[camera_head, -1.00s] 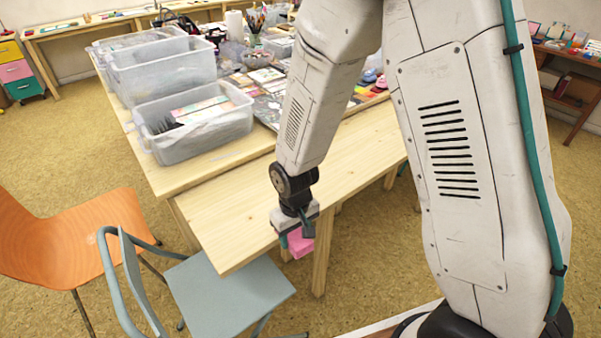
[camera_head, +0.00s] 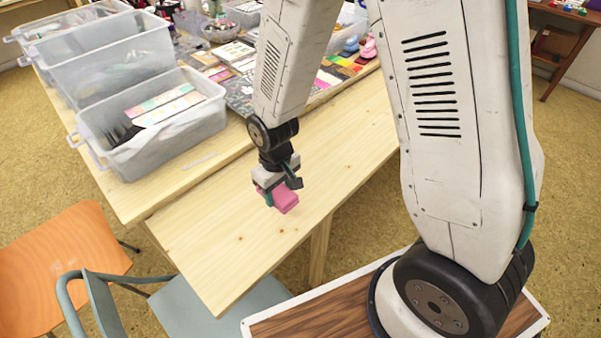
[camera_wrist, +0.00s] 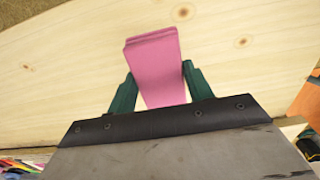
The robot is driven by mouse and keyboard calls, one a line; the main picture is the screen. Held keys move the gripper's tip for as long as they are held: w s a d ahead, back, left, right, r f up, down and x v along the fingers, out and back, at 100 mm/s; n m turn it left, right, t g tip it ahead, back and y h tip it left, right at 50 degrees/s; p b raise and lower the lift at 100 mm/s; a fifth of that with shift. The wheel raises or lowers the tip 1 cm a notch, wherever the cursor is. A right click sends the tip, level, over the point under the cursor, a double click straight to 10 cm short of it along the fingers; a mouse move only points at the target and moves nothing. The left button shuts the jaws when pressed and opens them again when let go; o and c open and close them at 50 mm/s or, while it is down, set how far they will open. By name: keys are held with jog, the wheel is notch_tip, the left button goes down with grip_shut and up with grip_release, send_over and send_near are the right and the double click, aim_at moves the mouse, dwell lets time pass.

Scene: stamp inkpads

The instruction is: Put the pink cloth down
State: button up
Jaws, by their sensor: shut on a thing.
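The pink cloth (camera_head: 285,198) is a folded pink block held in my gripper (camera_head: 279,194) above the front part of the wooden table (camera_head: 225,245). In the wrist view the pink cloth (camera_wrist: 155,65) sits between the two green fingers of my gripper (camera_wrist: 158,88), which are shut on it from both sides. Bare, light wood of the table (camera_wrist: 255,70) lies behind it in that view. I cannot tell how high the cloth is over the wood.
A clear plastic bin (camera_head: 160,135) with papers stands on the table to the left. Paint palettes (camera_head: 335,75) and craft supplies lie toward the back. An orange chair (camera_head: 65,265) and a grey-blue chair (camera_head: 180,305) stand in front. The front tabletop is largely bare.

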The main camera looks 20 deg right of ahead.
jog(key=w+d, duration=0.2)
jog(key=d, duration=0.1)
jog(key=w+d, duration=0.2)
jog(key=w+d+f, duration=0.1)
jog(key=w+d, duration=0.1)
jog(key=d, duration=0.1)
jog(key=shift+d, duration=0.35)
jog(key=shift+d+f, duration=0.2)
jog(key=shift+f, duration=1.6)
jog(key=o, duration=1)
jog(key=shift+f, duration=0.1)
